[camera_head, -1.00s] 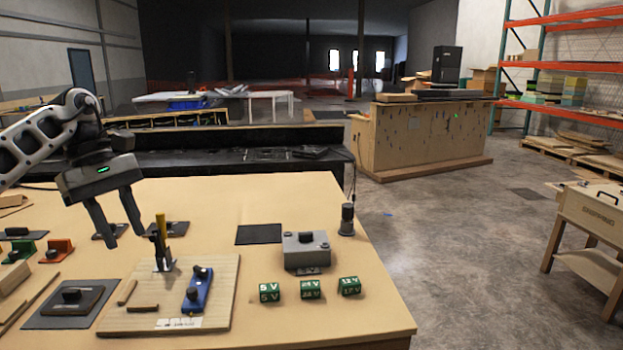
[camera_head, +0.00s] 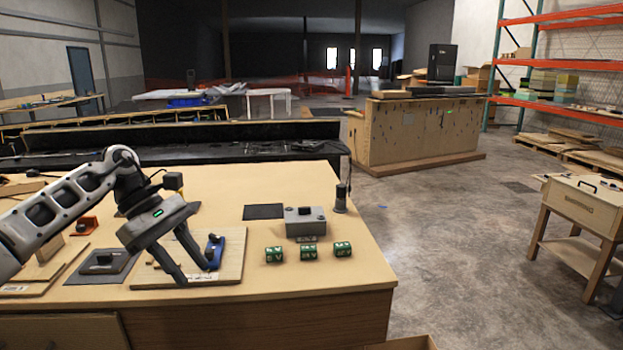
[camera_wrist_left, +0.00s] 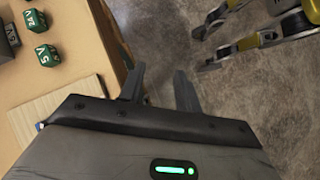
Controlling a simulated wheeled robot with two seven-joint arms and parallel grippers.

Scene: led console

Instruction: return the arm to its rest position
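My left gripper (camera_head: 194,268) is open and empty. In the head view its dark fingers overlap the front part of the wooden board (camera_head: 234,262) on the table. In the left wrist view the fingers (camera_wrist_left: 159,88) point past the table edge, with bare floor between and beyond them. My left arm is bent, coming in from the left. My right gripper does not show in the head view.
The table (camera_head: 330,268) holds a grey box (camera_head: 305,223), green voltage cubes (camera_head: 308,252), a blue part (camera_head: 214,250) and a dark pad (camera_head: 263,211). Yellow-grey parts at the upper right of the wrist view are unclear.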

